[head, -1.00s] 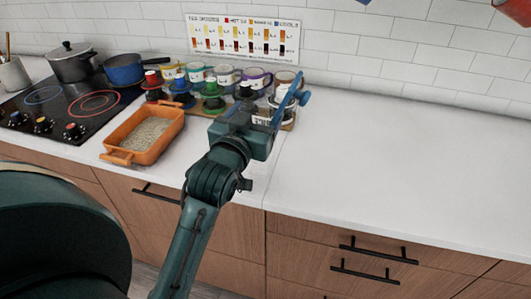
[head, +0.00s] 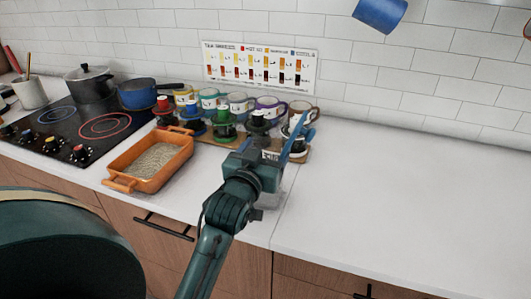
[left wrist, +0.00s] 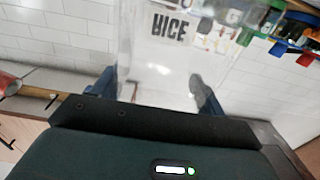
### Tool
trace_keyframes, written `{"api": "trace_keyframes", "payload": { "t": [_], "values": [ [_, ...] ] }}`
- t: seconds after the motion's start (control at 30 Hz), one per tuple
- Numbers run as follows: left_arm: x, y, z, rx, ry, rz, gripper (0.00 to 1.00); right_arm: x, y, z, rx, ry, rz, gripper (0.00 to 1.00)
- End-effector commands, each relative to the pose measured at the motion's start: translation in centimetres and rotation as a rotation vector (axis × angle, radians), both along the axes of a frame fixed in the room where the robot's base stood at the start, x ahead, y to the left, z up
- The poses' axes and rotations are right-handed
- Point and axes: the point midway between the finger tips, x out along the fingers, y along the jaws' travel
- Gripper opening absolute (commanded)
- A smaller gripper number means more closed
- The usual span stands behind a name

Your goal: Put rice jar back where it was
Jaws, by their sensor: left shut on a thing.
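The rice jar (left wrist: 165,55) is a clear jar with a dark "RICE" label, seen in the left wrist view. My left gripper (left wrist: 157,90) is shut on it, with a blue finger at either side. In the head view my left gripper (head: 296,143) is above the counter, at the right end of the row of mugs. The jar is mostly hidden there behind the gripper and wrist; a small white label patch shows. I cannot tell whether the jar touches the counter. My right gripper is not in view.
An orange dish (head: 121,184) of pale grain sits left of my arm. A wooden tray (head: 205,138) holds mugs and coloured-lidded jars along the wall. A stove (head: 62,130) with pots is at left. The white counter (head: 400,200) to the right is clear.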

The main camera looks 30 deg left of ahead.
Motion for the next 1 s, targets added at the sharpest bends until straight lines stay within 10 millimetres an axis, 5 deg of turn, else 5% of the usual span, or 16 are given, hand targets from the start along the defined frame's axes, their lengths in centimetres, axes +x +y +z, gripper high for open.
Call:
{"api": "trace_keyframes", "payload": {
  "t": [0.4, 0.43, 0.7, 1.0],
  "values": [
    [-0.03, -0.02, -0.46, 0.0, -0.006, 0.0, 0.08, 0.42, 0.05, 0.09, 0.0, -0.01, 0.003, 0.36],
    [-0.02, 0.0, -0.67, -0.001, -0.001, 0.0, 0.73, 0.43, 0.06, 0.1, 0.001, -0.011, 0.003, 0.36],
    [-0.02, -0.01, -0.6, 0.0, -0.001, 0.0, 0.94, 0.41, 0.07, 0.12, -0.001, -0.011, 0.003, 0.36],
    [-0.01, 0.0, -0.07, 0.0, -0.002, 0.0, 0.94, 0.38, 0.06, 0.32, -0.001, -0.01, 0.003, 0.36]
  ]
}}
